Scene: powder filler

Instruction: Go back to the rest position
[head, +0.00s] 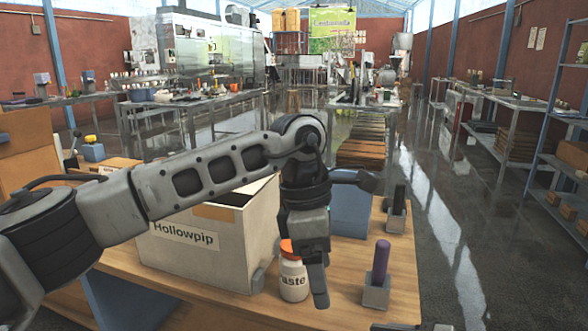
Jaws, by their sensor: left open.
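My left arm reaches in from the left across the wooden table. Its left gripper (308,278) points down and is open. One finger shows in front, just right of a white bottle (293,281) with an orange lid and a label reading "aste". The gripper partly covers the bottle, and I cannot tell whether they touch. The bottle stands upright on the table. My right gripper cannot be made out; only a small dark grey shape shows at the bottom edge.
A box marked Hollowpip (190,250) stands left of the bottle. A blue bin (350,212) is behind the gripper. A purple-handled tool stands in a grey holder (376,294) at right, and a dark one (397,212) behind it. The wooden table (335,270) has bare room between them.

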